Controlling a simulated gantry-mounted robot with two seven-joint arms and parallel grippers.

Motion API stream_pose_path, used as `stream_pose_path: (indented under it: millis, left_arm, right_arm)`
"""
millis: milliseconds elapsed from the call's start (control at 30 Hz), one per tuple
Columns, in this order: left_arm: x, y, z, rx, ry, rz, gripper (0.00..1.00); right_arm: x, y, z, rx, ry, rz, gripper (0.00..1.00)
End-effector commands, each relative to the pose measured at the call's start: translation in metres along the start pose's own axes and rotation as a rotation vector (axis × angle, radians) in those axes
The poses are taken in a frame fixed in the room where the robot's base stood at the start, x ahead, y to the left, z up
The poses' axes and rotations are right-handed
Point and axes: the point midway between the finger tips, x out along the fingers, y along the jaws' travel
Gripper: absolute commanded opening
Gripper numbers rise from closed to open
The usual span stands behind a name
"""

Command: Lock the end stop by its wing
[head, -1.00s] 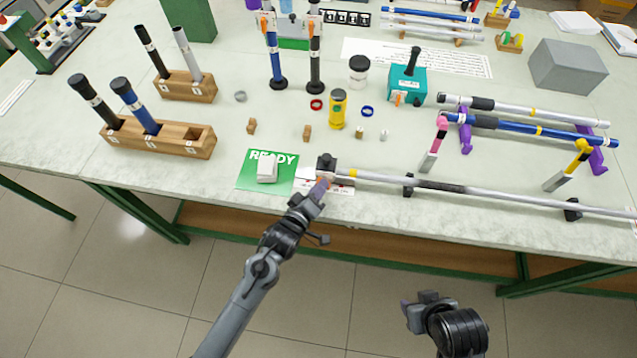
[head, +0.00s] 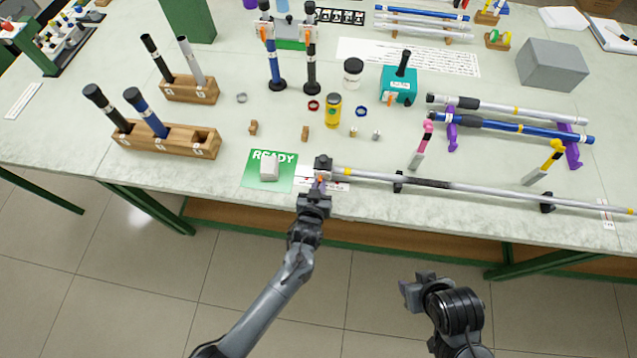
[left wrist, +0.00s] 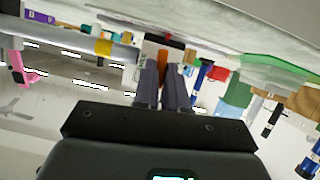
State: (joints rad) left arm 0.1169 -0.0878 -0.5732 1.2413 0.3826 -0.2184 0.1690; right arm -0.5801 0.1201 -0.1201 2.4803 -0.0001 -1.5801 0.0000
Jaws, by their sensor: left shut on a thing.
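The end stop is a dark block (head: 323,163) at the left end of a long silver rod (head: 380,177) lying along the table's front edge. Its wing (left wrist: 163,60) is a small orange piece in the left wrist view. My left gripper (head: 319,184) reaches the stop from the front, and its fingers (left wrist: 164,82) are shut on the orange wing. The fingers partly hide the wing. My right gripper (head: 412,289) hangs in front of the table, away from everything; its fingers are too unclear to judge.
A green READY card (head: 284,180) with a pale block (head: 269,167) on it lies left of the stop. Dark supports (head: 398,182) hold the rod. Pink (head: 421,146) and yellow (head: 545,163) handled tools stand behind it. Wooden racks (head: 204,142) are at left.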

Motion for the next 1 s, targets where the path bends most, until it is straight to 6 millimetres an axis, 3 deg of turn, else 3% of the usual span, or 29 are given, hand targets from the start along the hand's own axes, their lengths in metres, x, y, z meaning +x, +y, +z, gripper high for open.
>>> stream_pose_path:
  millis: [767,800,933,1000]
  left_arm:
    - [0.0003,0.0022,-0.0012,0.106,0.004,-0.041,0.00]
    - [0.0003,0.0023,-0.0012,0.106,0.004,-0.041,0.15]
    - [0.0003,0.0021,-0.0009,0.105,0.003,-0.042,0.34]
    - [0.0002,0.0020,-0.0008,0.105,0.003,-0.042,0.37]
  right_arm:
    - [-0.0059,0.0002,-0.0018,0.000,-0.001,0.000,0.43]
    - [-0.0059,0.0002,-0.0018,0.000,-0.001,0.000,0.43]
    - [-0.0059,0.0002,-0.0018,0.000,-0.001,0.000,0.43]
    - [-0.0059,0.0002,-0.0018,0.000,-0.001,0.000,0.43]
